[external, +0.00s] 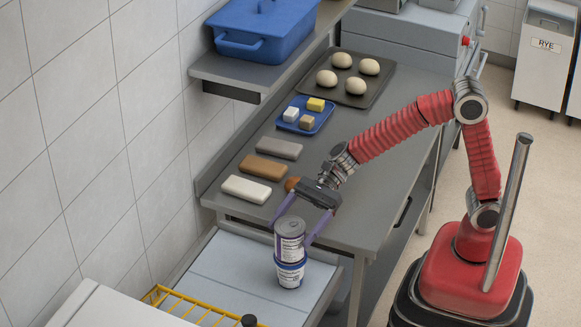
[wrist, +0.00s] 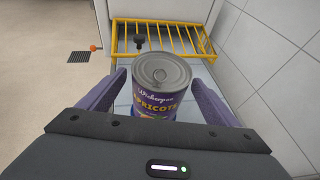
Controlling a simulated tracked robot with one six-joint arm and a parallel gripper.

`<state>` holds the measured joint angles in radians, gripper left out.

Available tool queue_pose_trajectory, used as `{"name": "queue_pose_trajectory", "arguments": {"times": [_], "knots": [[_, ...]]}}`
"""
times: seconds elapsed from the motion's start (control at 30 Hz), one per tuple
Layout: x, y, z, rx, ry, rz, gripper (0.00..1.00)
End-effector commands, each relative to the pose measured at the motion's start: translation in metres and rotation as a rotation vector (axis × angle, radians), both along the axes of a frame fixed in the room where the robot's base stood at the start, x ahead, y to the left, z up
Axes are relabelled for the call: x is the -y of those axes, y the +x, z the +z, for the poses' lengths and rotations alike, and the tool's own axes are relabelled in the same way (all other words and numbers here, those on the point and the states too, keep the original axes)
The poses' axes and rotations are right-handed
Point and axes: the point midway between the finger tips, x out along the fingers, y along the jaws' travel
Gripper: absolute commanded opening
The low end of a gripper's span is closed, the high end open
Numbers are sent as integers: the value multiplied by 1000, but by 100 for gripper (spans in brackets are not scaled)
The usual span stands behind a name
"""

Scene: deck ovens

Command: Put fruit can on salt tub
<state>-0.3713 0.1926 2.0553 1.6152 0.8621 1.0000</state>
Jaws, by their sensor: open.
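The fruit can (external: 290,240), a metal-topped can with a purple label, stands upright on top of the salt tub (external: 290,275), a white tub with a blue lid. In the wrist view the fruit can (wrist: 160,90) shows its ring-pull lid and the word "Apricots". My gripper (external: 292,228) is open, with one purple finger on each side of the can. In the wrist view there are visible gaps between the fingers and the can.
The tub stands on a pale lower surface (external: 225,270) beside a yellow wire rack (external: 185,305). The steel counter (external: 345,190) holds several blocks, a blue tray (external: 305,127) and a dough tray (external: 385,75). A shelf with a blue bin (external: 265,28) overhangs at the back.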

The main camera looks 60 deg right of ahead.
Motion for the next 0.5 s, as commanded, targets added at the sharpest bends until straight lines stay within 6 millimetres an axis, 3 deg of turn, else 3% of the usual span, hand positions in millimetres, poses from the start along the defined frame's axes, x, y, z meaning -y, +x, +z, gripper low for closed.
{"name": "queue_pose_trajectory", "arguments": {"times": [0.3, 0.5], "knots": [[47, -11, 20, 0, -1, -2, 84], [58, -14, 24, -2, -2, 1, 84]]}}
